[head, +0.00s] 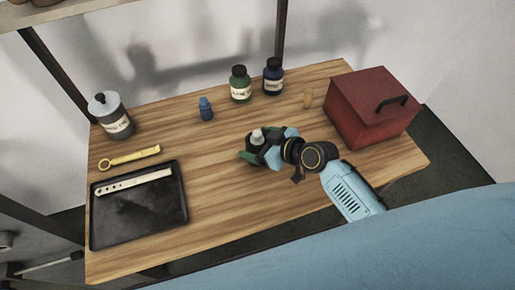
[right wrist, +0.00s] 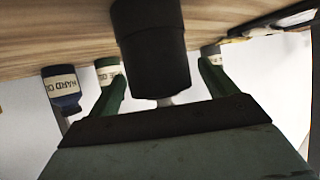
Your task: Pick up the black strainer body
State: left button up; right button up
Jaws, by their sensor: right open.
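The black strainer body (right wrist: 150,45) is a dark cylinder with a pale grey stem. It stands on the wooden table and fills the middle of the right wrist view, which looks upside down. In the head view it is mostly hidden by my gripper; its pale top (head: 257,136) shows. My right gripper (head: 260,147) is low over the table, open, with one green finger on each side of the body. In the wrist view a gap shows between the body and each finger. My left gripper is not in view.
A red box (head: 370,110) with a black handle stands right of my gripper. Behind are a green bottle (head: 241,88), a blue bottle (head: 273,80) and a small blue piece (head: 206,110). A grey jar (head: 112,118), yellow tool (head: 130,158) and black tray (head: 130,225) are left.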

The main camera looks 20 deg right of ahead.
jog(key=shift+x, duration=1.2)
jog(key=shift+r, duration=0.1)
jog(key=c, duration=1.2)
